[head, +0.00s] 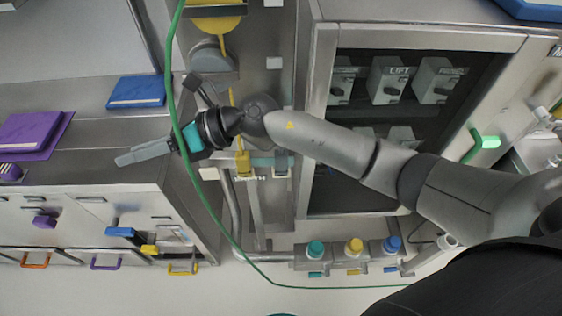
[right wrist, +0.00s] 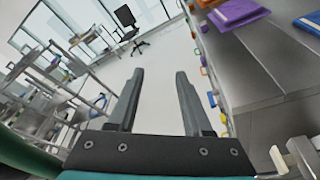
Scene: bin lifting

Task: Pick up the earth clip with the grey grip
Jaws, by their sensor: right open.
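In the head view, a small grey-gripped piece (head: 282,165) hangs beside a yellow-gripped one (head: 243,163), just above a small lettered label. I take the grey one to be the earth clip, but it is too small to be sure. My right gripper (head: 122,158) reaches in from the right, left of both clips, with its fingers pointing left over the drawer cabinet. The right wrist view shows its two fingers (right wrist: 160,74) apart with nothing between them. My left gripper is not in view.
A green cable (head: 173,80) runs down past my right wrist. A purple case (head: 35,132) and a blue book (head: 137,91) lie on the steel top. A dark-windowed cabinet (head: 318,120) stands right. Teal, yellow and blue knobs (head: 354,246) sit below. Open floor (right wrist: 160,55) shows beyond the fingers.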

